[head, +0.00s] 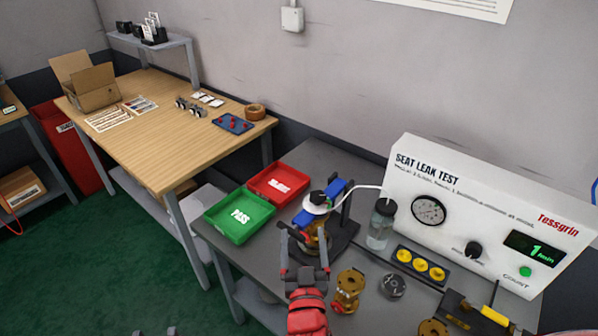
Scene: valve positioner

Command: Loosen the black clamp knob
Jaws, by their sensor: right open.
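The black clamp knob (317,197) sits on top of a test fixture on the grey bench, between blue clamp parts (334,188) and above a white ring. A brass valve (317,238) stands under the clamp, partly hidden by my gripper. My right gripper (305,236) reaches up from the bottom of the head view. Its two fingers are spread, with nothing held between them. They show in front of the fixture and lower in the picture than the knob. I cannot tell whether a finger touches the fixture.
Green PASS tray (238,237) and red tray (262,197) stand left of the fixture. A clear bottle (378,238) with a white hose and the seat leak tester (480,215) stand right.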

